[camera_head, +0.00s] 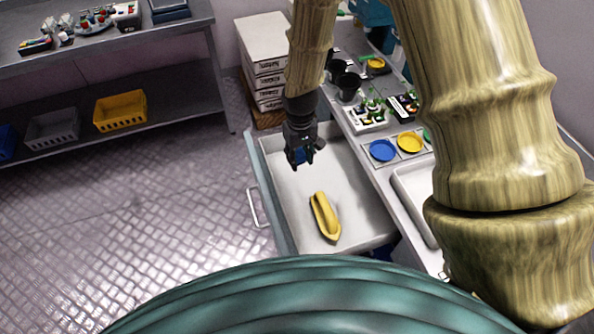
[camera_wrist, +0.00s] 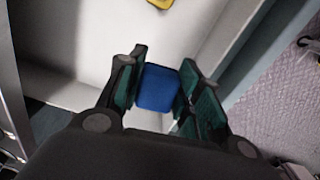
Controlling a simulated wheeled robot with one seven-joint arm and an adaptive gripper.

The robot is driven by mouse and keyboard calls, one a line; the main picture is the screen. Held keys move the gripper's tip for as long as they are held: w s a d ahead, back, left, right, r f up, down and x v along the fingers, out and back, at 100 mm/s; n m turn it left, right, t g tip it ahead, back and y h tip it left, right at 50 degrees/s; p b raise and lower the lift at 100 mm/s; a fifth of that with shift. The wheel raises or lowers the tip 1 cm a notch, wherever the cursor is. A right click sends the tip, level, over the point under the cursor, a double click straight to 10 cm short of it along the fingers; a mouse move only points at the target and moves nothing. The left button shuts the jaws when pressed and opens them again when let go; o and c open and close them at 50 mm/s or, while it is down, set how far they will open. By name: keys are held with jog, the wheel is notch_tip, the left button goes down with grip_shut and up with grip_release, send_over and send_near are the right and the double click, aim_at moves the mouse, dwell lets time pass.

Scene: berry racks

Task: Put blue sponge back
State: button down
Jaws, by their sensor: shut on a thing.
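A blue sponge (camera_wrist: 158,88) is held between the two fingers of my gripper (camera_wrist: 160,92) in the wrist view. In the head view my gripper (camera_head: 301,158) points down over the far part of an open drawer (camera_head: 290,205), with a bit of the blue sponge (camera_head: 299,156) showing. The drawer's white floor lies below the sponge; I cannot tell the exact gap. A yellow boat-shaped object (camera_head: 325,216) lies on the drawer floor nearer to me, apart from the sponge. Its edge also shows at the top of the wrist view (camera_wrist: 161,3).
The counter right of the drawer holds blue (camera_head: 382,150) and yellow dishes (camera_head: 409,142), seedling trays (camera_head: 365,117) and black pots (camera_head: 348,86). White boxes (camera_head: 263,45) are stacked behind the drawer. A shelf with a yellow crate (camera_head: 120,110) stands left. The floor between is clear.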

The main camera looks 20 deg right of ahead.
aim_at(302, 175)
jog(key=shift+w+d+f+n+g+h+b, duration=0.3)
jog(key=shift+w+f+n+b, duration=0.75)
jog(key=shift+f, duration=1.2)
jog(key=shift+w+d+f+n+g+h+b, duration=0.15)
jog(key=shift+w+d+f+n+b, duration=0.35)
jog(key=shift+f+n+b, duration=1.35)
jog(key=shift+w+d+f+n+g+h+b, duration=0.2)
jog(key=shift+w+f+n+b, duration=0.6)
jog(key=shift+f, duration=1.9)
jog(key=shift+w+f, duration=0.1)
jog(key=shift+w, duration=0.05)
jog(key=c, duration=1)
grip_release()
jog(key=r, duration=0.4)
jog(key=a+r+b, duration=0.1)
jog(key=r, duration=0.3)
jog(key=w+r+b, duration=0.1)
jog(key=r, duration=0.3)
jog(key=shift+w+a, duration=0.1)
jog(key=shift+a, duration=0.1)
